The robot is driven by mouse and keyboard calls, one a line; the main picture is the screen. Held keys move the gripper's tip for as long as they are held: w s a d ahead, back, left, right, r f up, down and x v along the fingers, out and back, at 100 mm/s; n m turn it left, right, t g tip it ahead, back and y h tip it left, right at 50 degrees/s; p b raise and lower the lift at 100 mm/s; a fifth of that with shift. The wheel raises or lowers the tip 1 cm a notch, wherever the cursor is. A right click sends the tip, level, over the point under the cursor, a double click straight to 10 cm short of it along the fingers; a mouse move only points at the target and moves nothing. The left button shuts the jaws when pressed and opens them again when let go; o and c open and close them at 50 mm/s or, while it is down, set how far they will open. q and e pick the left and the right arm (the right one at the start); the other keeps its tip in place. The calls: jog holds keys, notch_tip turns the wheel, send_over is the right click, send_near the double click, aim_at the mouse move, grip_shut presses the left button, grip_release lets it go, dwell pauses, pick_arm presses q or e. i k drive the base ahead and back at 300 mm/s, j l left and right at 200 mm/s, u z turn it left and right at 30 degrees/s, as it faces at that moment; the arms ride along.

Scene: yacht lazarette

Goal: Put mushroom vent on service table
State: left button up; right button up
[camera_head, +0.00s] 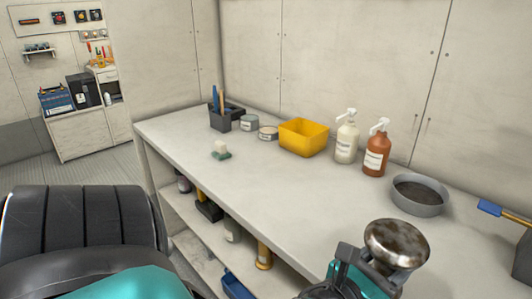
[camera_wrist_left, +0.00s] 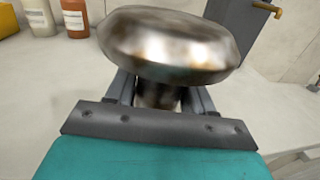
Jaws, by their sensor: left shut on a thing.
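The mushroom vent (camera_head: 397,243) has a round, domed metal cap with brown stains. My left gripper (camera_head: 370,268) is shut on it, gripping below the cap, at the lower right of the head view. In the left wrist view the vent (camera_wrist_left: 168,45) fills the upper middle, with the fingers (camera_wrist_left: 160,95) on either side of its mostly hidden stem. A long pale table (camera_head: 280,190), seemingly the service table, runs along the wall. The vent appears over its front right part; its height above the top is unclear. My right gripper is not in view.
The table's middle front is clear. A lower shelf holds several items.

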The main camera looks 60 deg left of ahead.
aim_at(276, 185)
jog(key=j, duration=0.55)
jog(key=k+j+z, duration=0.1)
jog(key=j, duration=0.45)
jog(key=k+j, duration=0.1)
jog(key=j, duration=0.4)
jog(key=z, duration=0.05)
